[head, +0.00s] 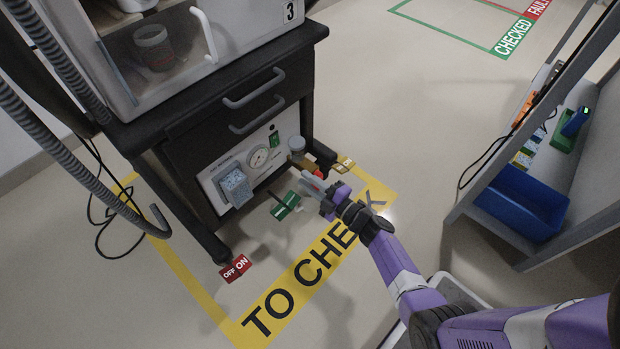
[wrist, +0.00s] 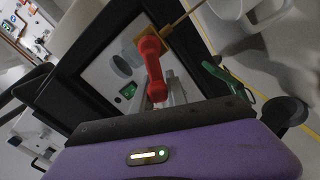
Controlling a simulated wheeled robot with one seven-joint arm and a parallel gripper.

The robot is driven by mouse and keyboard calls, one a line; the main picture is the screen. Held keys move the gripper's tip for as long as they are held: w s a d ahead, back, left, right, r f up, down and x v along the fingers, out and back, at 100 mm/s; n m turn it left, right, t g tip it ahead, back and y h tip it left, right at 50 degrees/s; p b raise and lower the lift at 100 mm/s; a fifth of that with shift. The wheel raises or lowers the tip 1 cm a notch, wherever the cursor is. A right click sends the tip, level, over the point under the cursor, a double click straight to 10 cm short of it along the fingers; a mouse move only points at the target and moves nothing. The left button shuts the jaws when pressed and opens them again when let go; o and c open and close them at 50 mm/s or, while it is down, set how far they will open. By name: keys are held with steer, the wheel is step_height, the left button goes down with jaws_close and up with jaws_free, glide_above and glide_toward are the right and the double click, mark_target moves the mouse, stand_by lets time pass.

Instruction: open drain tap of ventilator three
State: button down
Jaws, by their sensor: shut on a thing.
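Ventilator three (head: 165,60), marked with a "3", stands on a black cart with a grey lower panel (head: 235,175). A small tap with a brass body (head: 297,159) and red handle (head: 319,174) sits at the panel's right side. In the wrist view the red handle (wrist: 153,68) runs from the brass body (wrist: 165,35) toward my jaws. My gripper (head: 313,184) is at the tap, shut on the red handle's near end. The jaws partly hide the handle in the head view.
A pressure gauge (head: 258,157) and a grey filter box (head: 234,186) are on the panel. A red OFF/ON tag (head: 235,267) is near the floor. A side shelf with a blue bin (head: 522,200) stands right.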

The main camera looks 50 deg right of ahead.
steer(key=shift+a+f+n, duration=0.25)
steer(key=shift+f+n, duration=0.45)
steer(key=shift+n, duration=0.7)
steer(key=c, duration=1.3)
jaws_free()
steer(key=s+p, duration=0.2)
steer(key=s, duration=0.6)
steer(key=shift+d, duration=0.15)
